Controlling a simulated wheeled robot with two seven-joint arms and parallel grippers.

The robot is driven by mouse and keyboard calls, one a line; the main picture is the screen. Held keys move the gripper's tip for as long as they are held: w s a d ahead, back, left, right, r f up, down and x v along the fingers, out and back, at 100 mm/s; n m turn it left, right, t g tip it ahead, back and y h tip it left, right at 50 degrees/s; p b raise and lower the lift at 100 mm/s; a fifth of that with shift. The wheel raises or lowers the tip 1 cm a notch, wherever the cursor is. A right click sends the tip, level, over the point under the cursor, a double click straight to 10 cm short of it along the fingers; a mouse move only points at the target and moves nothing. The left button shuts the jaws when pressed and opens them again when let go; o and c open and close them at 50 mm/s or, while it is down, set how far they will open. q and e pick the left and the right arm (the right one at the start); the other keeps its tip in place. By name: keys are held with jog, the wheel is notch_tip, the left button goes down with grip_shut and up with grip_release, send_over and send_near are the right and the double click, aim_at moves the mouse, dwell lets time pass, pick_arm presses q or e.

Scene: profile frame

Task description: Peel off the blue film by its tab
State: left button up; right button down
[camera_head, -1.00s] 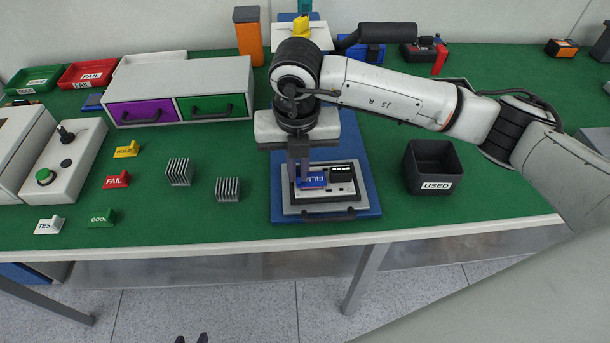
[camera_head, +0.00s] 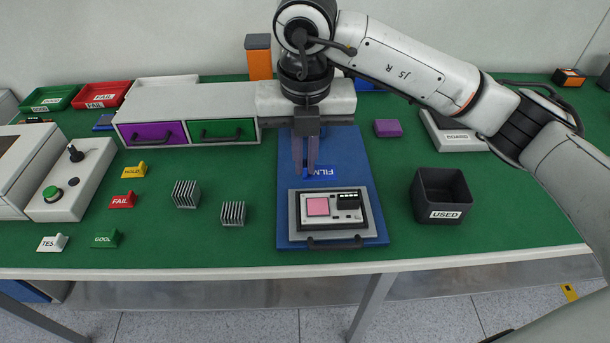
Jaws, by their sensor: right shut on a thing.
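The blue film (camera_head: 320,172), marked FILM, is between the fingertips of my right gripper (camera_head: 305,172), which is shut on it. It is off the device and held above the back part of the blue mat. The device (camera_head: 345,221) lies on a grey tray (camera_head: 298,238) on the blue mat (camera_head: 350,150). Its pink square pad (camera_head: 317,206) is bare. The film's tab cannot be made out. My left gripper does not show clearly.
A black bin marked USED (camera_head: 443,212) stands right of the mat. A purple block (camera_head: 387,128) lies behind it. Two finned metal blocks (camera_head: 233,213) and several coloured label tags are to the left. A grey drawer unit (camera_head: 190,100) stands behind them.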

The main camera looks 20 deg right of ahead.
aim_at(305, 164)
jog(key=shift+r+p, duration=2.35)
jog(key=shift+r, duration=1.95)
